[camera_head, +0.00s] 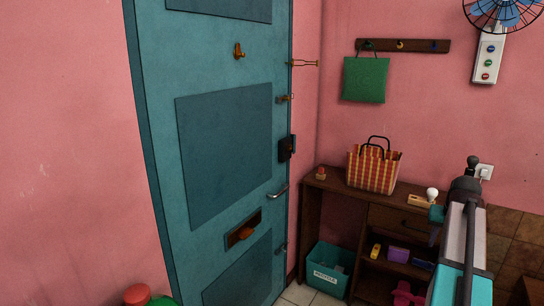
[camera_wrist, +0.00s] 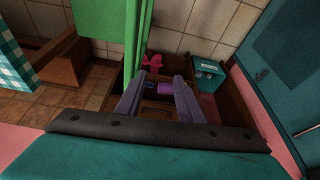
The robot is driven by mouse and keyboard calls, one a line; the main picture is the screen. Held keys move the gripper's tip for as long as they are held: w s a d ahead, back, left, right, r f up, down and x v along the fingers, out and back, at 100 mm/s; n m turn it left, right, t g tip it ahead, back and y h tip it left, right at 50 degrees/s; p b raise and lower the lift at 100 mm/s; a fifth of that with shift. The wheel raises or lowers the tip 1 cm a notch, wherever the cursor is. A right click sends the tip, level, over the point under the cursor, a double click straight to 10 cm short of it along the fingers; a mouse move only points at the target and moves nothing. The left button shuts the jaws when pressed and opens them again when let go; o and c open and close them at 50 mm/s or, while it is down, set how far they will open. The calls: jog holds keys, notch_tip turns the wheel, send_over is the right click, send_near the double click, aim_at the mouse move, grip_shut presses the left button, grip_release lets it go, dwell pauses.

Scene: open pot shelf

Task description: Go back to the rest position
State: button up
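In the wrist view my gripper (camera_wrist: 158,82) has its two grey fingers apart, with an empty gap between them. Wooden shelving, a purple item (camera_wrist: 165,88) and a pink item (camera_wrist: 152,62) show beyond the fingers, apart from them. In the head view my arm stands at the lower right, in front of the wooden shelf unit (camera_head: 357,198). The arm hides part of the unit's right side.
A teal door (camera_head: 160,160) with a lever handle (camera_head: 278,192) stands left. A striped bag (camera_head: 373,170) and a bulb (camera_head: 432,195) are on the unit. A recycling bin (camera_head: 327,269) sits on the floor beside it. A fan (camera_head: 503,12) is upper right.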

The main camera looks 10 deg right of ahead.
jog(key=w+a+f+n+g+y, duration=0.2)
jog(key=w+a+f, duration=0.1)
jog(key=a+f, duration=0.95)
jog(key=w+a+f+n+g+y, duration=0.1)
jog(key=w+a+f+n, duration=0.15)
jog(key=a+f, duration=0.95)
jog(key=s+a+f+n+g, duration=0.1)
jog(key=s+a+f, duration=0.3)
jog(key=a+f, duration=0.4)
jog(key=s+a+f+g, duration=0.2)
jog(key=s+a+f, duration=0.2)
jog(key=a+f, duration=0.35)
jog(key=s+a+f+g, duration=0.1)
jog(key=s+a+f, duration=0.3)
jog(key=s, duration=0.4)
jog(key=s+a+f+n, duration=0.1)
jog(key=s+a+f, duration=0.3)
jog(key=s, duration=0.4)
jog(key=s+a+f+n+g, duration=0.1)
jog(key=s+a+f, duration=0.3)
jog(key=s+f, duration=0.2)
jog(key=shift+s+g, duration=0.3)
jog(key=shift+s, duration=0.8)
jog(key=shift+n, duration=0.25)
